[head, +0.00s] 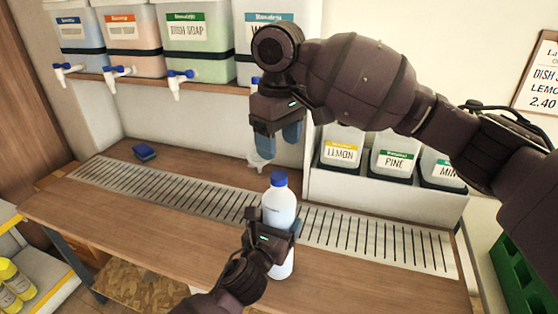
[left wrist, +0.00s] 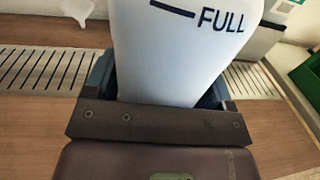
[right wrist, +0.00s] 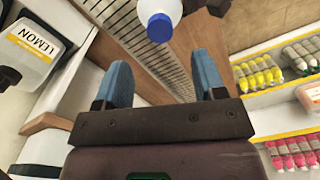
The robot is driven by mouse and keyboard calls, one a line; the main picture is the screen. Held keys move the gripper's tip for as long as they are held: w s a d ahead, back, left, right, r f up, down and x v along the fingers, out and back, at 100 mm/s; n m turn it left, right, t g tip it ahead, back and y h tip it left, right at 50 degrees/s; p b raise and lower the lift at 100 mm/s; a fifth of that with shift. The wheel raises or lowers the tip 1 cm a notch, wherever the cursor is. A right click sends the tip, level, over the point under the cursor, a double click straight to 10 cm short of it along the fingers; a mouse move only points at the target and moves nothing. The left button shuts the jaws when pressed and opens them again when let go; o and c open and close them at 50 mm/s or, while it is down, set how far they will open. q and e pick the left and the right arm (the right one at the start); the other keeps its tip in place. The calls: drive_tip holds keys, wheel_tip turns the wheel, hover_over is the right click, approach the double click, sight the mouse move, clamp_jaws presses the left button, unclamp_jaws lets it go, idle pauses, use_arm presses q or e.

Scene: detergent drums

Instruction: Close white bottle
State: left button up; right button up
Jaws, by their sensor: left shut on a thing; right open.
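The white bottle (head: 279,210) stands upright at the front edge of the slotted drain, with a blue cap (head: 279,179) on its top. My left gripper (head: 268,225) is shut around the bottle's body; the left wrist view shows the white bottle (left wrist: 185,50) with a "FULL" mark between the fingers. My right gripper (head: 277,140) is open and empty, above and behind the bottle, near a drum tap. In the right wrist view the blue cap (right wrist: 160,28) lies beyond the open blue fingers (right wrist: 160,80), apart from them. Whether the cap is fully tightened cannot be told.
Several detergent drums (head: 198,45) with taps stand on a shelf at the back. Labelled lemon, pine and mint containers (head: 392,160) stand at back right. A blue sponge (head: 144,152) lies at the left. The drain strip (head: 170,190) is otherwise clear.

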drive_tip(key=shift+r, duration=2.2)
use_arm(q)
drive_tip(key=o, duration=1.7)
drive_tip(key=shift+p+v, duration=0.7)
drive_tip(key=shift+v, duration=4.7)
use_arm(e)
drive_tip(key=shift+s+r, duration=0.15)
drive_tip(key=shift+r, duration=0.6)
drive_tip(key=shift+s+r, duration=0.15)
drive_tip(key=shift+r, duration=0.6)
